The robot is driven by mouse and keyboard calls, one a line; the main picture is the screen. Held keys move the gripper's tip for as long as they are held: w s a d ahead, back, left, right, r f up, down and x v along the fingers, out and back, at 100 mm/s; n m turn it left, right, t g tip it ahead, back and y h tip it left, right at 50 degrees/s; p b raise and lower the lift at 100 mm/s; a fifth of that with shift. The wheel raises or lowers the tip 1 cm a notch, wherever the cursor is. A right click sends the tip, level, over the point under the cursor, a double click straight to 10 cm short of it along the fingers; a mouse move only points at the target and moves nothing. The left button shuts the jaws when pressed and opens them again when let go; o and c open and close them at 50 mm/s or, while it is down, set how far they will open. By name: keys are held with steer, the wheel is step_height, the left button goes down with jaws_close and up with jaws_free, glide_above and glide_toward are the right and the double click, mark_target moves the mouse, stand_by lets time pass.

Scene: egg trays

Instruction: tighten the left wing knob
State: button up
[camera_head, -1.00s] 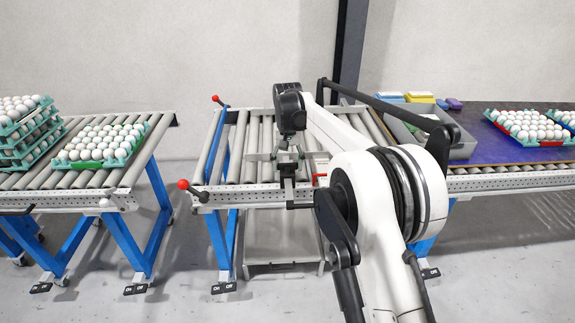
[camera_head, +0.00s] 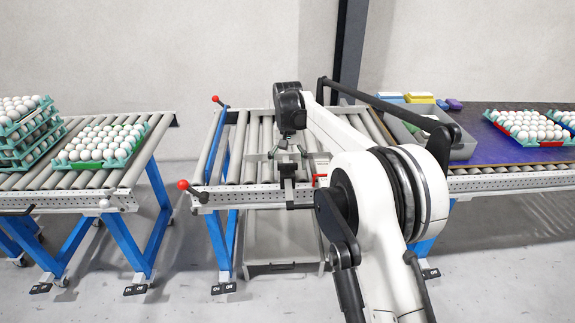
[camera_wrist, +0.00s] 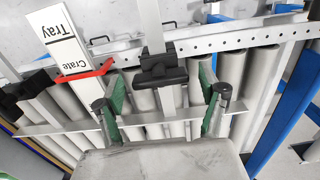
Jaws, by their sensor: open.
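A black wing knob (camera_wrist: 160,70) sits on an upright metal post at the conveyor's near rail, in the upper middle of the wrist view. In the head view the dark knob (camera_head: 288,170) shows just below my gripper (camera_head: 287,152). In the wrist view my gripper (camera_wrist: 162,103) is open, with one green-padded finger on each side and nothing between the pads. The knob lies beyond the fingers, roughly centred between them, and no contact shows. I cannot tell the knob's turn angle.
The roller conveyor (camera_head: 240,196) under my arm carries no eggs. Egg trays stand on the left conveyor (camera_head: 125,190) and the blue right table (camera_head: 482,150). A red-ball lever (camera_head: 183,185) sticks out nearby.

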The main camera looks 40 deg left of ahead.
mark_target(288, 164)
step_height(288, 164, up, 12)
steer(key=shift+f, duration=0.15)
stand_by(0.3)
steer(key=shift+d, duration=0.1)
stand_by(0.3)
steer(key=w+d+r+m+t, duration=0.1)
steer(key=w+d+r, duration=0.1)
steer(key=d+r, duration=0.5)
steer(key=w+d+r+m+y, duration=0.1)
steer(key=w+d+r, duration=0.1)
steer(key=d, duration=0.9)
steer(key=w+d+r+m+t, duration=0.1)
steer(key=w+d+r, duration=0.1)
steer(key=d+r, duration=0.5)
steer(key=s+d+m+t, duration=0.1)
steer(key=s+d, duration=0.3)
steer(key=d, duration=1.1)
steer(key=s+d+f+m+t, duration=0.1)
steer(key=s+d, duration=0.5)
steer(key=d, duration=0.3)
steer(key=s+d+f+m+t, duration=0.1)
steer(key=s+d, duration=0.5)
steer(key=d, duration=0.3)
steer(key=s+d+f+m+t+h, duration=0.1)
steer(key=s+d+f+m+t, duration=0.1)
steer(key=s+d+f, duration=0.8)
steer(key=s+d, duration=0.1)
steer(key=s, duration=0.3)
steer(key=shift+f, duration=0.3)
